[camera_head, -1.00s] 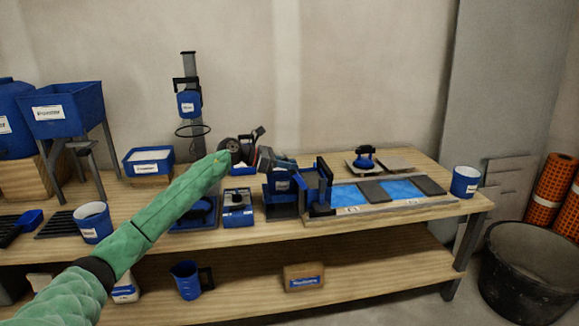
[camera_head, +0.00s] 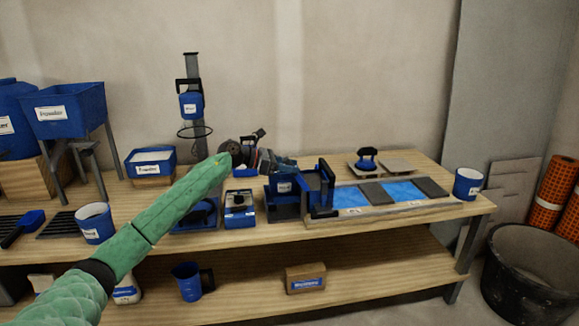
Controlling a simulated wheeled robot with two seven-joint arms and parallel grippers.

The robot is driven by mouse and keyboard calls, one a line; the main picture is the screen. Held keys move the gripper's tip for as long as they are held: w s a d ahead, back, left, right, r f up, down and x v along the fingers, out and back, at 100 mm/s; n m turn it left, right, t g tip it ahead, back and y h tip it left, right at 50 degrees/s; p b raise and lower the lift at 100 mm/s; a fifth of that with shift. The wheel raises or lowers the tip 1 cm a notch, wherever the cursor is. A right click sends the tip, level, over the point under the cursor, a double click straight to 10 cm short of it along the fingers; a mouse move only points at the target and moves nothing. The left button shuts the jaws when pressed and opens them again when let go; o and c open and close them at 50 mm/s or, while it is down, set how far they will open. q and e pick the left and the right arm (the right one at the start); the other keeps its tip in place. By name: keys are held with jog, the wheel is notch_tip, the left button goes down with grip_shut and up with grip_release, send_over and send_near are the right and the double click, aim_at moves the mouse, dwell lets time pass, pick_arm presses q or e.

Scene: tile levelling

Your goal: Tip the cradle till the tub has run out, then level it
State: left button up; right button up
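My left arm reaches in from the lower left, and its gripper (camera_head: 284,164) is just above and behind a blue holder with a white label (camera_head: 284,186). The fingertips are small and partly lost against the blue parts, so I cannot tell whether they are open or shut or touching anything. Right of the holder stands a blue piece with a dark upright end (camera_head: 326,185), probably the cradle with its tub, at the left end of the tile tray (camera_head: 385,209). Its exact tilt and the tub's contents are not clear. My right gripper is out of view.
Bright blue areas (camera_head: 405,191) lie between dark grey tiles (camera_head: 432,187) in the tray. A blue bucket (camera_head: 468,184) stands at the bench's right end. A blue-and-white box (camera_head: 239,211) sits left of the holder. A black-handled tool (camera_head: 366,159) rests behind the tray.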

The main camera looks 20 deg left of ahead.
pick_arm(q)
jog(key=v, duration=0.7)
jog(key=shift+s+a, duration=0.2)
jog(key=shift+a, duration=0.05)
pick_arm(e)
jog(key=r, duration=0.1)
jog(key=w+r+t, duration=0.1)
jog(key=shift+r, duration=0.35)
pick_arm(q)
jog(key=shift+r, duration=0.1)
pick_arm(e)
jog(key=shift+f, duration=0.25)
